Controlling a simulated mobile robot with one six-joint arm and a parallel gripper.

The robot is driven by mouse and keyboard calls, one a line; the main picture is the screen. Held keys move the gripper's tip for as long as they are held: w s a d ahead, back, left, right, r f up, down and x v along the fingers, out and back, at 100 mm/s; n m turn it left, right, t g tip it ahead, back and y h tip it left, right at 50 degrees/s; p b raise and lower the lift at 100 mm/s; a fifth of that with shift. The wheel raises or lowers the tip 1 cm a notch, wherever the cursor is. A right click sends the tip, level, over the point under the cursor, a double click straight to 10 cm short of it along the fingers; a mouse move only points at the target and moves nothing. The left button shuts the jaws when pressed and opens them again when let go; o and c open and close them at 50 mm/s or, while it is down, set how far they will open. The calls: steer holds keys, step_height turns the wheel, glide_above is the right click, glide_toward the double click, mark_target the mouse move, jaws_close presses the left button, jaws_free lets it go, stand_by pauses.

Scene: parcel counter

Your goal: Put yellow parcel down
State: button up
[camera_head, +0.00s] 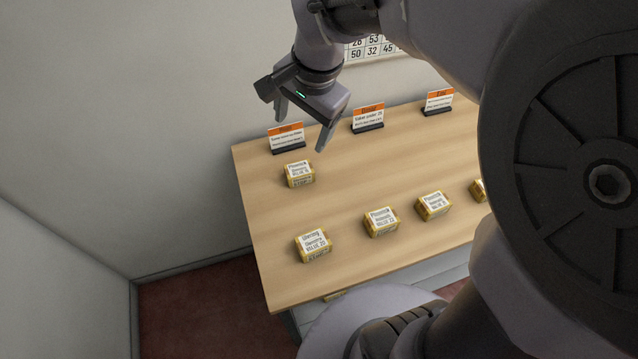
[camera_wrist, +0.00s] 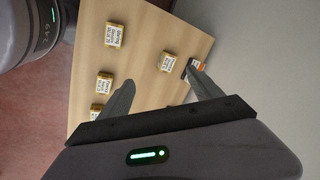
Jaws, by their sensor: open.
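My gripper (camera_head: 301,134) is open and empty, raised above the far left part of the counter. A yellow parcel (camera_head: 298,174) with a white label rests on the counter below it, in front of the left orange-topped sign (camera_head: 286,138). In the wrist view this parcel (camera_wrist: 166,62) shows beyond the gap between the open fingers (camera_wrist: 161,75), apart from them. Several similar yellow parcels stand in a row nearer the front, including one at the left (camera_head: 313,246). The rightmost parcel (camera_head: 478,190) is partly hidden by my arm.
The wooden counter (camera_head: 345,185) also bears a middle sign (camera_head: 368,117) and a right sign (camera_head: 438,102) along its back edge. Bare counter lies in front of these two signs. A wall stands behind, with a number chart (camera_head: 375,48) on it.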

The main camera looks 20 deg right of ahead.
steer(key=s+a+r+n+t, duration=0.1)
steer(key=s+n, duration=0.2)
steer(key=s, duration=0.5)
steer(key=s+a+r+n+t+y, duration=0.1)
steer(key=s+n, duration=0.2)
steer(key=s, duration=0.5)
steer(key=shift+s+n+t, duration=0.3)
steer(key=shift+t, duration=0.1)
